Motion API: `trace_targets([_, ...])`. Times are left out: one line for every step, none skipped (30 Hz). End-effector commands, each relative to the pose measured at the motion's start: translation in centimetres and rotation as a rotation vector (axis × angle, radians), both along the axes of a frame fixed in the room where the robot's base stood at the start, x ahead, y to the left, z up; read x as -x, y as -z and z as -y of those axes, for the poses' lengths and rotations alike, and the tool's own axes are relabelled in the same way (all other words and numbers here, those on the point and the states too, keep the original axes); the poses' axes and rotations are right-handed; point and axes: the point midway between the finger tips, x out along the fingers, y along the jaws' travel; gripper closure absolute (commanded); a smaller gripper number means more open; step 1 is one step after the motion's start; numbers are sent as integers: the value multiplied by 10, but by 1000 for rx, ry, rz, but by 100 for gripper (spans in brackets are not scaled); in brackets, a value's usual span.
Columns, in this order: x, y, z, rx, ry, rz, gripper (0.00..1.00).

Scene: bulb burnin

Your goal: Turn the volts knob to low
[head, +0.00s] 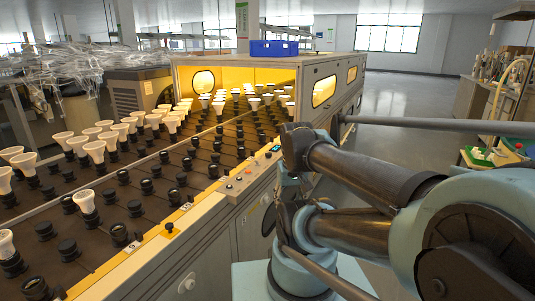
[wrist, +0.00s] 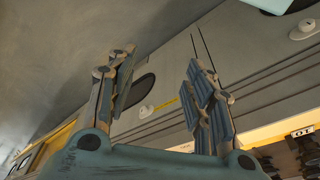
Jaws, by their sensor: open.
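My gripper (wrist: 162,66) shows in the wrist view, its two jointed blue-grey fingers apart with nothing between them. Beyond the fingers is the grey side of the long machine. A round white knob (wrist: 148,110) sits on that side, seen between the fingers and apart from them. A second round white knob (wrist: 304,28) is at the upper right of the wrist view. In the head view one white knob (head: 188,284) shows on the machine's front side. No volts label or knob setting is readable, so I cannot tell which knob is volts. My arm hides part of the machine's side.
The conveyor (head: 60,212) carries rows of black sockets, many with white bulbs, into a lit yellow chamber (head: 236,76). A small button panel (head: 240,184) and a yellow box with a black button (head: 170,231) sit along its edge. Grey floor (head: 410,110) is open behind my arm.

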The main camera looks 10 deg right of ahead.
Motion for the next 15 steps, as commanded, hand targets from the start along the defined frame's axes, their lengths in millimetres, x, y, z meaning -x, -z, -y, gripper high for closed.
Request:
trace_targets([-7,-8,0,-1,6,-2,52])
trace_targets([-11,-13,0,-2,11,-5,52])
trace_targets([-17,-21,3,-4,21,-8,52])
trace_targets([-23,-27,4,-5,28,-11,52])
trace_targets([-29,-33,5,-7,35,-14,52])
trace_targets([-37,-43,5,-8,47,-19,52])
trace_targets([-43,-49,5,-10,56,-23,52])
trace_targets([-50,-56,5,-11,63,-27,52])
trace_targets([-60,-65,5,-13,75,-32,52])
trace_targets([-67,-71,5,-15,84,-35,52])
trace_targets([-74,-77,5,-16,91,-39,52])
trace_targets([-84,-85,5,-18,103,-43,52])
trace_targets([-92,-91,5,-19,111,-47,52])
trace_targets([-99,-96,5,-21,118,-51,52])
trace_targets([-110,-103,5,-22,130,-56,52])
